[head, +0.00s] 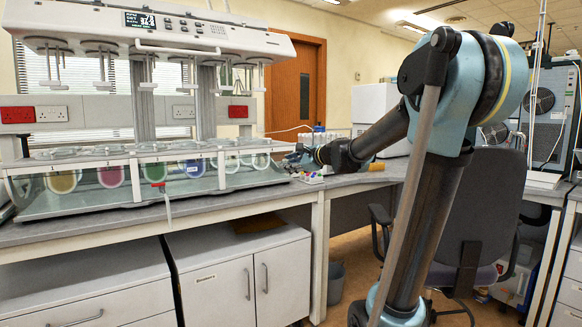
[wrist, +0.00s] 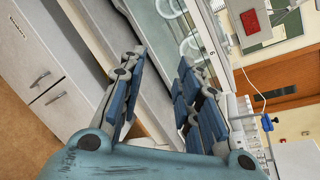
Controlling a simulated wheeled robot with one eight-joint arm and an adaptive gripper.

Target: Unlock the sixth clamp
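The tablet tester (head: 165,35) stands on the bench at the left, with a row of round vessels in a clear water bath (head: 130,200). The right-end vessel (head: 261,161) is clear, near my gripper. Clamps at the vessel rims are too small to tell apart, so I cannot see whether the sixth is locked. My gripper (head: 298,156) is just right of the bath's right end in the head view. In the wrist view my gripper (wrist: 164,62) is open, with nothing between its fingers. Vessel rims (wrist: 190,46) show beyond the fingertips, apart from them.
Small coloured items (head: 312,176) lie on the bench near my gripper. A blue clamp-like item (wrist: 267,122) shows at the right in the wrist view. White cabinets (head: 235,275) stand below the bench. A dark chair (head: 485,205) is behind my arm.

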